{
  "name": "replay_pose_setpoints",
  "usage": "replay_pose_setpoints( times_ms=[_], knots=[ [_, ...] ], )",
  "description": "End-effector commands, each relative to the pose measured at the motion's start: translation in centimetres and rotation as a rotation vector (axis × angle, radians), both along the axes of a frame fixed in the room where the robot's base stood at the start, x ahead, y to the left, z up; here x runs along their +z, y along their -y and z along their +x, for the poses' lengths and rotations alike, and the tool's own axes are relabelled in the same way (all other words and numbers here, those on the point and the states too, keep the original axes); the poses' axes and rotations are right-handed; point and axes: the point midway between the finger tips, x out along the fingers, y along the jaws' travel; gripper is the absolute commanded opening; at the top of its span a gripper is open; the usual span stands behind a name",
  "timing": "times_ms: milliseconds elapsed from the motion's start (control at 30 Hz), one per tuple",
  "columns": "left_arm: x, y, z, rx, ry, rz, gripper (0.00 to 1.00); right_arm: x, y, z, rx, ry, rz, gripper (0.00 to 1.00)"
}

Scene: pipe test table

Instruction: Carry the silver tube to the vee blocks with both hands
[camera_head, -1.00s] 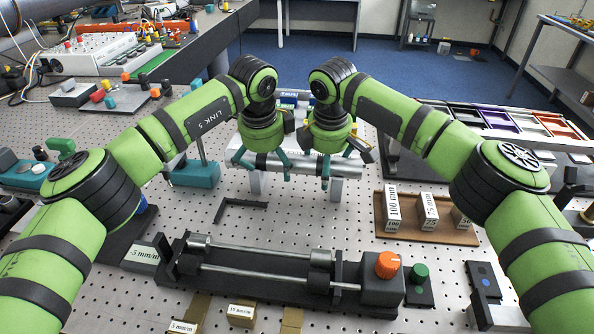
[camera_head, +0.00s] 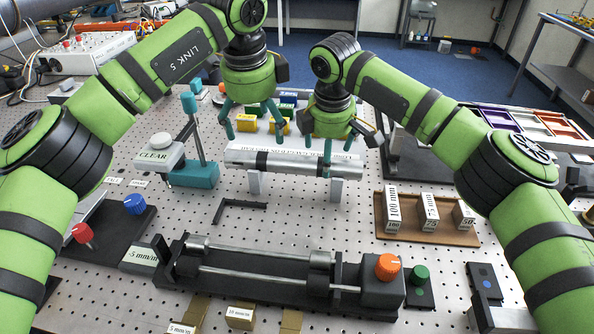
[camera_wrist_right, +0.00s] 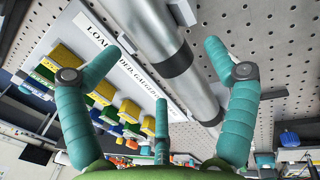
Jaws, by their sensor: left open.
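The silver tube (camera_head: 285,167), with dark bands, lies level across two pale upright blocks, the left (camera_head: 254,184) and the right (camera_head: 336,190). These look like the vee blocks; their notches are hidden under the tube. My left gripper (camera_head: 250,118) is open and empty, above and behind the tube's left part. My right gripper (camera_head: 338,155) is at the tube's right part, with a finger in front of it. In the right wrist view, the tube (camera_wrist_right: 180,65) runs past the widely spread fingers of my right gripper (camera_wrist_right: 160,65), which is open.
A lettered white plate (camera_head: 300,148) with several yellow and blue blocks lies behind the tube. A teal stand (camera_head: 193,174) and a CLEAR button (camera_head: 158,151) are left. A black bracket (camera_head: 240,205) lies in front. A labelled block tray (camera_head: 455,235) is right.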

Motion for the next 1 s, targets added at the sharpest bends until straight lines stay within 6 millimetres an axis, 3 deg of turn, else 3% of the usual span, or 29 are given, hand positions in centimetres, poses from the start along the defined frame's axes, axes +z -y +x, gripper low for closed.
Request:
replay_pose_setpoints(
  times_ms=[200, 400, 1000],
  knots=[
    [0.0, 0.0, 0.0, 0.0, 0.0, 0.0, 0.89, 4.7, -0.2, -0.9, 0.001, 0.004, 0.001, 0.86],
    [0.0, 0.0, 0.0, 0.0, 0.0, 0.0, 0.89, 7.2, -0.3, -1.4, 0.0, 0.003, 0.001, 0.86],
    [0.8, 0.0, -0.1, 0.0, 0.002, 0.0, 0.89, 8.2, -0.2, -1.6, 0.0, 0.002, 0.0, 0.86]
  ],
)
